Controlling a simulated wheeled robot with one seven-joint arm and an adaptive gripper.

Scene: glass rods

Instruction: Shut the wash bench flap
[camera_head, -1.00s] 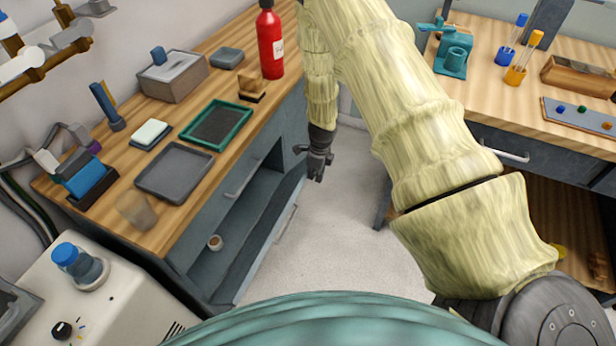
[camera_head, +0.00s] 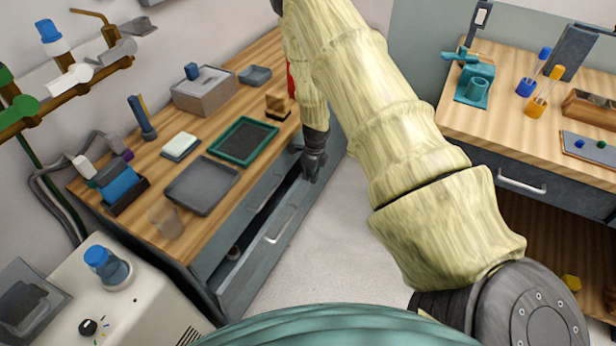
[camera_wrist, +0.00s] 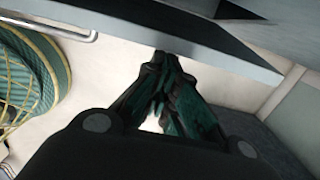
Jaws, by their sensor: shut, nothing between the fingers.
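The wash bench flap (camera_head: 262,250) is a grey panel with a bar handle, on the front of the wooden-topped bench. It stands partly raised and tilted outward, with a dark gap showing between it and the bench front. My gripper (camera_head: 313,165) is shut and empty at the flap's far upper end. In the wrist view, the closed fingertips (camera_wrist: 160,62) are at the edge of a grey panel (camera_wrist: 205,42), which appears to be the flap. I cannot tell for sure whether they touch it. A small cup inside the bench is mostly hidden.
The bench top holds a grey tray (camera_head: 182,187), a green-rimmed tray (camera_head: 217,140) and a grey box (camera_head: 204,95). A white machine (camera_head: 130,315) stands at lower left. A second bench (camera_head: 500,110) is on the right. The floor between (camera_head: 330,250) is clear.

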